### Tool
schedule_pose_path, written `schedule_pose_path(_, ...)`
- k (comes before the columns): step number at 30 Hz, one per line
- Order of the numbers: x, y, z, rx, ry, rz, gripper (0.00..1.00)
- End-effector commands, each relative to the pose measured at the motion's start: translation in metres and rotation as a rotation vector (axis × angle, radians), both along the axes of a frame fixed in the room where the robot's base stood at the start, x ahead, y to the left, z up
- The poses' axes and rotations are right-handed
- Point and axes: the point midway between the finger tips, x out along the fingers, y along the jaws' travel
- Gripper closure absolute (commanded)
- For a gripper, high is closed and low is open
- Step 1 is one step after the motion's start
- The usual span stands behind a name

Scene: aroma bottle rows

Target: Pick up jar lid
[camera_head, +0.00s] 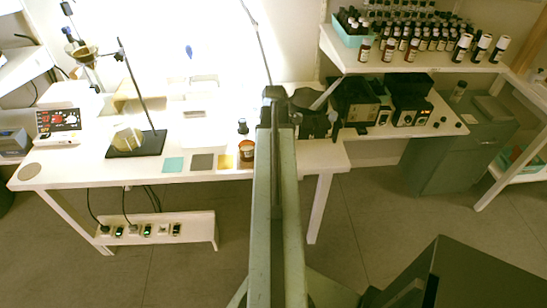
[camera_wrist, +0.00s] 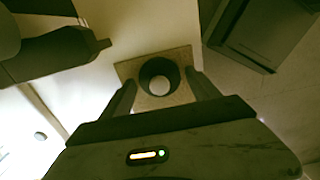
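A dark round piece (camera_wrist: 147,72) with a pale disc in its middle is in the upper centre of the wrist view; I cannot tell for sure whether it is the jar lid or an open jar. It appears over a square tan patch (camera_wrist: 185,57). My gripper (camera_wrist: 161,79) is open, with one finger on each side of the round piece and visible gaps between. In the head view an amber jar (camera_head: 246,151) stands on the white table, left of my arm. My arm hides the table behind it, and the fingertips are not clear there.
A small dark bottle (camera_head: 242,126) stands behind the amber jar. A stand (camera_head: 138,143) with a flask is farther left. Black devices (camera_head: 355,101) sit at right under a bottle shelf (camera_head: 420,64).

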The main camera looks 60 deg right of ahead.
Motion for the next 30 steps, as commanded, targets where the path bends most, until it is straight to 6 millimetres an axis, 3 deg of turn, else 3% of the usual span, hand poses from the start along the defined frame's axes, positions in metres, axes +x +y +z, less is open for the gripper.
schedule_pose_path(1, 0.0, 0.0, 0.0, 0.0, 0.0, 0.0, 0.47)
schedule_pose_path(5, 0.0, 0.0, 0.0, 0.0, 0.0, 0.0, 0.81)
schedule_pose_path(12, 0.0, 0.0, 0.001, 0.0, 0.0, 0.001, 0.81)
schedule_pose_path(17, 0.0, 0.0, 0.015, 0.0, 0.0, 0.001, 0.81)
schedule_pose_path(30, 0.0, 0.0, 0.098, 0.0, 0.0, 0.001, 0.81)
